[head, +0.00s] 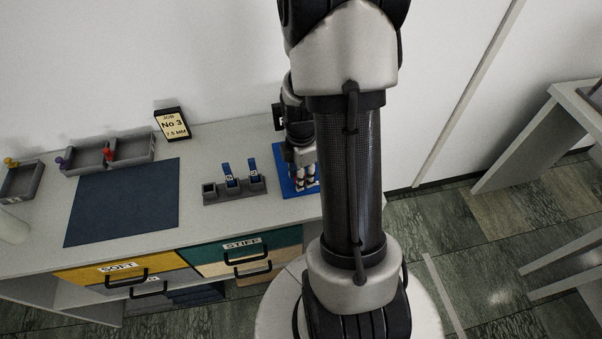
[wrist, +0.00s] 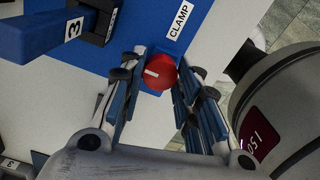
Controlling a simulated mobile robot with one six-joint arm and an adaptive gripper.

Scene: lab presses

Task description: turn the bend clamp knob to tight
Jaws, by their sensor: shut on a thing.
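The bend clamp knob (wrist: 158,75) is red with a white pointer line and sits on a blue base beside a white CLAMP label (wrist: 180,20) in the wrist view. Its pointer line lies nearly level across the picture. My gripper (wrist: 161,67) has one finger on each side of the knob and is shut on it. In the head view my gripper (head: 304,176) is down at the blue press base (head: 290,190) at the bench's right end. My arm hides much of the press there, and I cannot make out the knob.
A grey rack (head: 237,193) with blue blocks stands left of the press. A dark mat (head: 125,200), grey trays (head: 105,155) and a job sign (head: 171,123) are farther left. A grey-white rounded body (wrist: 285,95) is at right.

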